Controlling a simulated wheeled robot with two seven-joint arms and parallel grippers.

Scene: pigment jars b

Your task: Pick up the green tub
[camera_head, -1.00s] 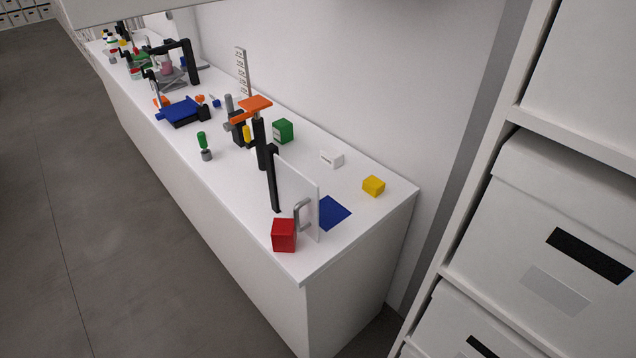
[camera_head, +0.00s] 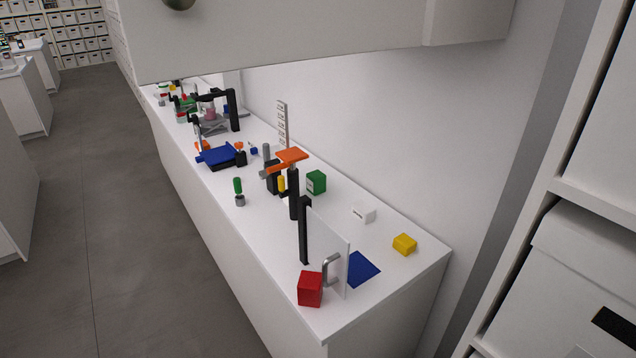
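A green block-shaped container (camera_head: 316,182) with a pale label stands on the white counter near the wall. I cannot tell for sure whether it is the green tub. Another green item (camera_head: 187,104) shows small at the far end of the counter, partly hidden among other things. A green-topped tool (camera_head: 238,186) stands upright near the front edge. Neither of my grippers is in view.
The long white counter (camera_head: 378,309) holds a red cube (camera_head: 310,289), a yellow block (camera_head: 404,244), a clear panel with a handle (camera_head: 331,270), a blue tray (camera_head: 218,156) and an orange-topped stand (camera_head: 288,160). An overhead cabinet (camera_head: 320,40) hangs above. Grey floor (camera_head: 100,220) is clear at left.

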